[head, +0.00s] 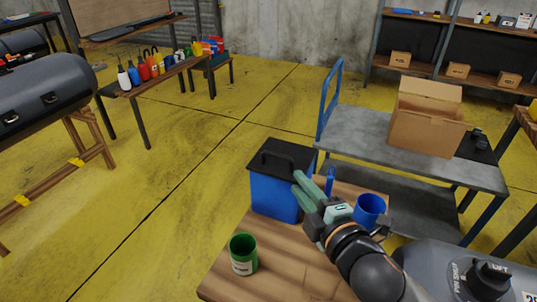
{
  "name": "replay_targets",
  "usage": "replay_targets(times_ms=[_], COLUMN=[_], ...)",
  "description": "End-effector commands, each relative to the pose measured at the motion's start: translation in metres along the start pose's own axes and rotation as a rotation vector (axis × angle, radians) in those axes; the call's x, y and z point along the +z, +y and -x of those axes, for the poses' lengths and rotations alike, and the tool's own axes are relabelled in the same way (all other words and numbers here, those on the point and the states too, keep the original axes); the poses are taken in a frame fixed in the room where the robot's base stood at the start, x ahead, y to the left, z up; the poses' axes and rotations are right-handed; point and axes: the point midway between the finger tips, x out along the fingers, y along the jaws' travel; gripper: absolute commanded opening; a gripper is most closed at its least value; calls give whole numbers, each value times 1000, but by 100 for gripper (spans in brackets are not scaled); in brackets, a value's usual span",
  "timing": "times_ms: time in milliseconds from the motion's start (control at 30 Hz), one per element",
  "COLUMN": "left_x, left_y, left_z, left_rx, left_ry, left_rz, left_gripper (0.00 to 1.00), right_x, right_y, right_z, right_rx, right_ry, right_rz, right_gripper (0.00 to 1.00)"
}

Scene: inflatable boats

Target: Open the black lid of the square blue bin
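The square blue bin (272,197) stands on the wooden table in the middle of the head view. Its black lid (288,153) is down on top and looks closed, with a black handle (278,160) raised above it. My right gripper (299,178) comes in from the lower right. Its teal fingertips are at the lid's right front corner and overlap it in the picture. I cannot tell whether they touch the lid, or how far apart the fingers are. The gripper hides part of the bin's right side. My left gripper is not in view.
On the wooden table (280,272) are a green can (243,256) at the front left and a blue cup (369,209) right of my gripper. A slim blue object (330,180) stands behind the gripper. A grey cart (365,147) with an open cardboard box (425,128) is behind.

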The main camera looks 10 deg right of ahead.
Motion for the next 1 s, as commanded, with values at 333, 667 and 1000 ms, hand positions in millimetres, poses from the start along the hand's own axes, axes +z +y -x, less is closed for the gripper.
replay_targets(times_ms=[333,667,1000], left_x=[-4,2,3], left_y=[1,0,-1], left_z=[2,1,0], left_rx=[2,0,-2], left_ry=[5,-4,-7], left_rz=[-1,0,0], left_gripper=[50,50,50], right_x=[-1,-2,-2], right_y=[3,3,3], right_z=[-45,-103,-125], right_rx=[9,9,7], right_ry=[4,5,6], right_rz=[13,12,11], right_gripper=[27,27,27])
